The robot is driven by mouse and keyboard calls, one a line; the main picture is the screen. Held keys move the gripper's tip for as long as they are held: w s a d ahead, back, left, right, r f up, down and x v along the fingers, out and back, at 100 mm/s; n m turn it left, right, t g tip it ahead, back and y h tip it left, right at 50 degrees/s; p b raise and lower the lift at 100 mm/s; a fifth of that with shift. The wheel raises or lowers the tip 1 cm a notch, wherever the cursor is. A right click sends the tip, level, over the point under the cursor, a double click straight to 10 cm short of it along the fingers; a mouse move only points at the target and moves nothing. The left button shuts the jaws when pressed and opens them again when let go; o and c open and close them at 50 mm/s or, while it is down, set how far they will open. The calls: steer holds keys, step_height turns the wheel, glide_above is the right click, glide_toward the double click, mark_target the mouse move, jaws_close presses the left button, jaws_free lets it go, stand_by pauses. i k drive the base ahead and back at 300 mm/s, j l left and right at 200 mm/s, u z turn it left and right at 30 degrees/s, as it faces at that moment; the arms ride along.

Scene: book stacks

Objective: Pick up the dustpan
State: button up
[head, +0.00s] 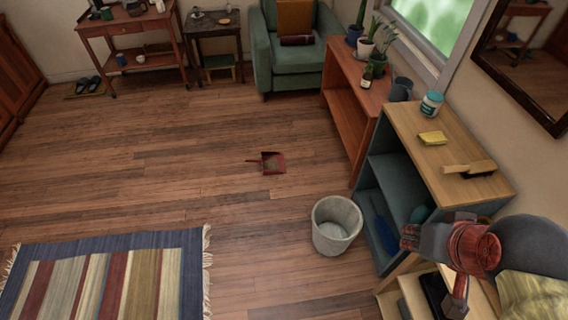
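The dustpan (272,163) is red and lies on the wooden floor near the middle of the head view. Its short handle points left and its wide pan is to the right. My arm reaches in from the lower right, in front of the shelf unit. My gripper (411,238) appears as a small dark and reddish end at the arm's left tip, well to the right of and nearer than the dustpan. It is apart from the dustpan. Its fingers are too small and unclear to tell whether they are open or shut.
A pale bin (336,226) stands between the dustpan and the shelf unit (433,162), which holds a brush (469,169) and yellow sponge (433,138) on top. A striped rug (110,275) lies lower left. An armchair (290,62) is at the back. Floor around the dustpan is clear.

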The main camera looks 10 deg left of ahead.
mark_target(272, 162)
steer(key=i+j+z, duration=0.5)
steer(key=j, duration=0.15)
steer(key=j+z, duration=0.25)
steer(key=i+j, duration=0.15)
steer(key=j, duration=0.3)
steer(key=i+j, duration=0.15)
steer(key=j, duration=0.35)
steer(key=i+j+z, duration=0.1)
steer(key=j, duration=0.35)
steer(key=i+j, duration=0.2)
steer(key=j, duration=0.3)
steer(key=i+j, duration=0.15)
steer(key=j, duration=0.3)
steer(key=i+j+z, duration=0.1)
steer(key=j, duration=0.4)
steer(key=i+j, duration=0.15)
steer(key=j, duration=0.35)
steer(key=i+j+z, duration=0.1)
steer(key=j, duration=0.4)
